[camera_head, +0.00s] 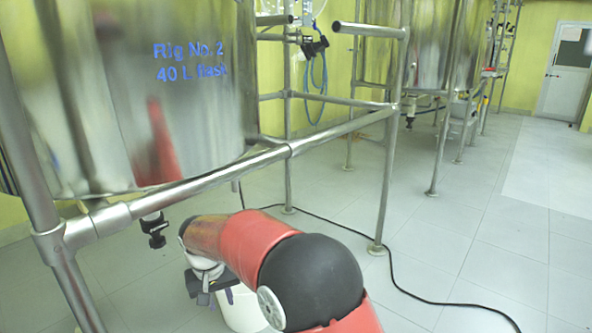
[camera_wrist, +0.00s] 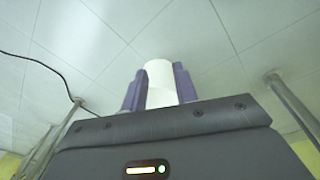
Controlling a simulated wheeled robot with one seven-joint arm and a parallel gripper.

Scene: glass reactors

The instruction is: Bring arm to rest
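My arm reaches in from the lower right in the head view, bent at a red and black joint, with its end low beside the rig frame. My gripper (camera_wrist: 160,70) shows in the wrist view as two purple fingers standing apart. A white rounded thing (camera_wrist: 158,72) fills the gap between them; I cannot tell whether the fingers touch it. In the head view a white bucket-like container (camera_head: 242,312) is partly hidden under my arm; the fingers are hidden there.
A steel reactor (camera_head: 150,90) marked "Rig No. 2" stands in a pipe frame (camera_head: 215,178) at left. A dark valve (camera_head: 153,229) hangs under it. A black cable (camera_head: 397,280) crosses the tiled floor (camera_head: 480,240). Open floor lies to the right.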

